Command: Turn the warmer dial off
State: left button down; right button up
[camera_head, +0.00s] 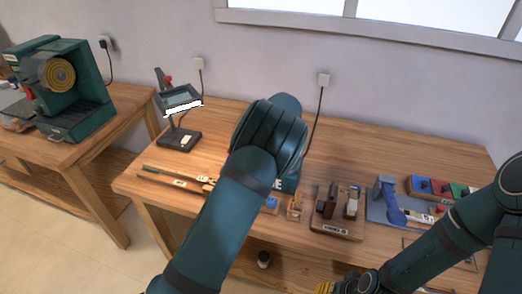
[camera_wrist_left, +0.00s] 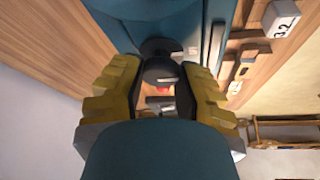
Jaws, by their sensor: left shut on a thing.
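The teal warmer body (camera_wrist_left: 180,22) fills the top of the left wrist view. Its dark round dial (camera_wrist_left: 158,72) stands out from the front face. My left gripper (camera_wrist_left: 162,66) has its yellow fingers on either side of the dial and is shut on it. A small red spot shows just below the dial. In the head view my left arm covers most of the warmer, and only a teal corner (camera_head: 291,183) shows beside it; the dial and left gripper are hidden there. My right gripper (camera_head: 338,287) is low at the bottom edge, partly cut off, with its jaws unclear.
A lamp (camera_head: 180,140) stands left on the wooden bench (camera_head: 130,187). Wooden blocks and a plane-like tool board (camera_head: 336,230) lie right of the warmer. A blue tool tray (camera_head: 376,212) and coloured boxes (camera_head: 440,187) are farther right. A green machine (camera_head: 85,85) sits on the left table.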

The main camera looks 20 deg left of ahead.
pick_arm(q)
jog(key=c, duration=0.5)
grip_release()
jog(key=shift+a+f, duration=0.15)
jog(key=shift+f, duration=0.05)
jog(key=shift+c, duration=0.2)
jog(key=shift+r, duration=0.2)
jog(key=v, duration=1.2)
jog(key=shift+f, duration=0.1)
